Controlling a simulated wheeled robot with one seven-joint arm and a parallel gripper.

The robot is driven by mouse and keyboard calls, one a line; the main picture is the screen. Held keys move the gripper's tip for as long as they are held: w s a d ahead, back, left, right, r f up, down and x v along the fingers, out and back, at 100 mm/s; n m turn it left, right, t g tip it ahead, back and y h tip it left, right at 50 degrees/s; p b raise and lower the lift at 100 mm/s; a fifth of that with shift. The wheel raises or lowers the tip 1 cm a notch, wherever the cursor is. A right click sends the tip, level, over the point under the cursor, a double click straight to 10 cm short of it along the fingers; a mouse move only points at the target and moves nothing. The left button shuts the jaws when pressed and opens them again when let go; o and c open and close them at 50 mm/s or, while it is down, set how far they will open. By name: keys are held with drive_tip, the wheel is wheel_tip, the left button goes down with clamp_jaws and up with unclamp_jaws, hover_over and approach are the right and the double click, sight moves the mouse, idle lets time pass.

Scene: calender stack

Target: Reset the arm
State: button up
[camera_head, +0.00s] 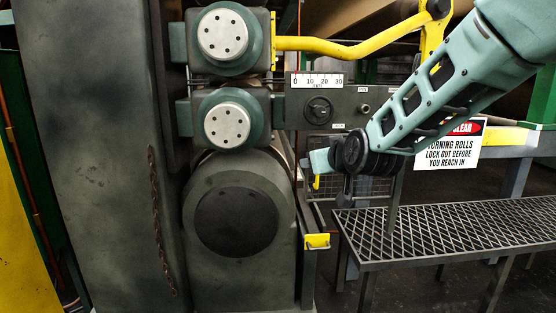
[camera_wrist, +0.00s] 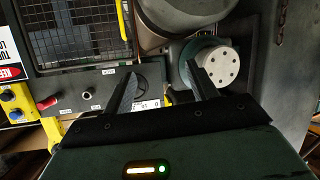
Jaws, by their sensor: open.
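My gripper (camera_wrist: 162,70) shows in the wrist view with its two dark fingers spread apart and nothing between them. Beyond the fingers are the grey control panel (camera_wrist: 75,82) and a green roll end with a pale bolted cap (camera_wrist: 214,66). In the head view my arm reaches in from the upper right, and its wrist end is in front of the machine, below the panel (camera_head: 345,96). The fingers cannot be made out clearly there. The panel carries a black knob (camera_head: 318,110) and a 0 to 30 mm scale (camera_head: 317,80).
Two roll ends (camera_head: 223,35) (camera_head: 227,125) are stacked above a large grey housing (camera_head: 240,270). A yellow bar (camera_head: 345,48) runs across the top. A grated bench (camera_head: 470,225) stands at the right, below a warning sign (camera_head: 450,150). A wire mesh guard (camera_wrist: 80,32) is near the panel.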

drive_tip(key=s+a+f+n+g, duration=0.1)
drive_tip(key=s+a+f+g, duration=0.15)
drive_tip(key=s, duration=0.45)
drive_tip(key=s+a+f+n+g+y, duration=0.1)
drive_tip(key=s+a+f+g, duration=0.2)
drive_tip(key=s, duration=0.5)
drive_tip(key=s+a+f+g, duration=0.1)
drive_tip(key=s+f+g, duration=0.25)
drive_tip(key=s, duration=0.35)
drive_tip(key=s+d+f+n+g+h, duration=0.1)
drive_tip(key=s+d+f+g+h, duration=0.15)
drive_tip(key=s, duration=0.65)
drive_tip(key=s+d+f+n+g+h, duration=0.15)
drive_tip(key=s+d, duration=0.25)
drive_tip(key=s, duration=0.6)
wheel_tip(320, 180, up, 20)
drive_tip(key=y+p, duration=0.1)
drive_tip(key=p, duration=2)
drive_tip(key=shift+w+a+g, duration=0.2)
drive_tip(key=shift+w+g, duration=0.1)
drive_tip(key=shift+w, duration=0.1)
drive_tip(key=shift+m, duration=0.25)
